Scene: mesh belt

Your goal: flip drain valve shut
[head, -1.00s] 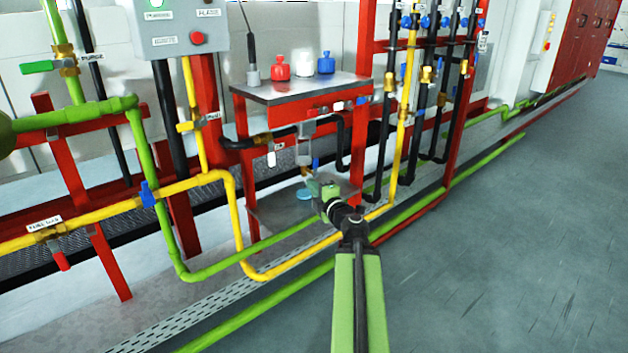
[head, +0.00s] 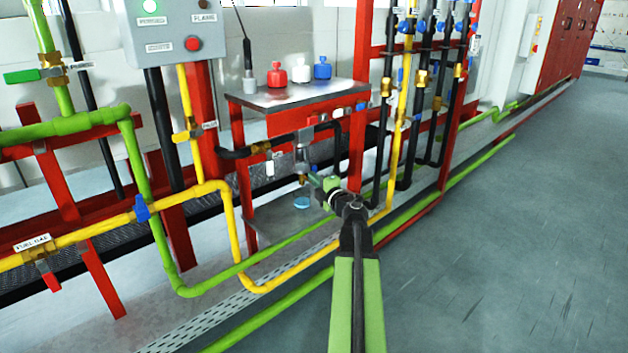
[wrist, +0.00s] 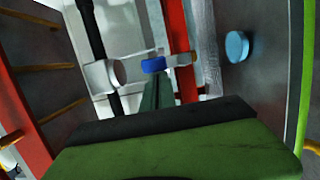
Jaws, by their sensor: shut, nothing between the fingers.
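In the wrist view the green fingers of my gripper (wrist: 158,90) end right at the blue handle. Whether they touch it is unclear.
A light-blue round dish (head: 302,203) sits on the lower shelf (head: 270,222). The red table (head: 265,97) stands above with several bottles. Yellow pipe (head: 232,235) and green pipe (head: 215,283) run in front. Open floor (head: 480,230) lies to the right.

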